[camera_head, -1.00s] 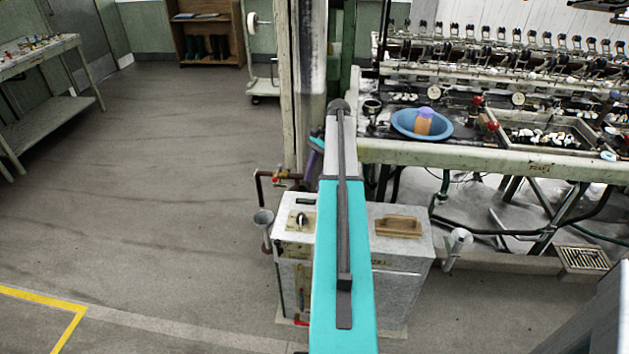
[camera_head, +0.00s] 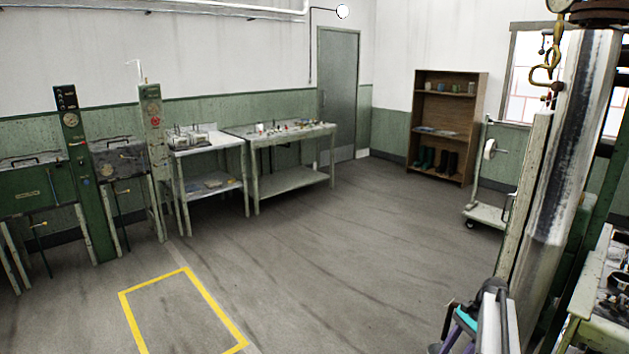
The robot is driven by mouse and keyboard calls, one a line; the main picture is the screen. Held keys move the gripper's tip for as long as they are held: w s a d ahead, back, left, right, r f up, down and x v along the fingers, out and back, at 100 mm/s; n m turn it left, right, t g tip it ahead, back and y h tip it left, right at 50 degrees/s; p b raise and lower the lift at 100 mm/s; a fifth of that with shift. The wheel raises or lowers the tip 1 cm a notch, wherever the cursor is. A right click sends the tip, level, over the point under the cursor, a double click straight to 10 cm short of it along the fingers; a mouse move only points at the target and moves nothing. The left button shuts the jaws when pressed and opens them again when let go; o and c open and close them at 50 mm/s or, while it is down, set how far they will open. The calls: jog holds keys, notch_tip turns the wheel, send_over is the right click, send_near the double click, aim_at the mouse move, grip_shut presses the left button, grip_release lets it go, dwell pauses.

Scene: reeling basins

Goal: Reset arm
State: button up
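Part of my arm shows at the lower right of the head view, with grey, white and teal links close to a metal column. My gripper's fingers cannot be made out, so I cannot see whether it is open or shut, or whether it holds anything.
A tall metal column (camera_head: 565,150) stands at the right, with a bench edge (camera_head: 590,290) beyond it. A wheeled stand (camera_head: 485,208), a wooden shelf (camera_head: 442,125) with boots, worktables (camera_head: 285,185) and green machines (camera_head: 90,180) line the walls. The middle floor is open, with a yellow floor marking (camera_head: 185,305).

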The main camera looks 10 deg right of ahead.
jog(key=s+a+f+n+g, duration=0.25)
jog(key=a+f, duration=0.35)
jog(key=a, duration=0.3)
jog(key=s+a+f+n+g+h, duration=0.1)
jog(key=s+a+f, duration=0.4)
jog(key=a, duration=0.4)
jog(key=s+a+f+n+g, duration=0.1)
jog(key=s+a+f+n, duration=0.1)
jog(key=a+f, duration=0.65)
jog(key=s+a+f+n+h, duration=0.1)
jog(key=s+a+f+n, duration=0.1)
jog(key=s, duration=0.5)
jog(key=s+a+f+n+h, duration=0.2)
jog(key=s+a+f+n, duration=0.1)
jog(key=s+n, duration=0.3)
jog(key=s+a+f+n+h, duration=0.1)
jog(key=s+a+n, duration=0.3)
jog(key=s, duration=0.4)
jog(key=shift+a+f+h, duration=0.3)
jog(key=shift+a+f, duration=0.05)
jog(key=shift+f, duration=0.4)
jog(key=shift+s+n, duration=0.1)
jog(key=shift+n, duration=0.15)
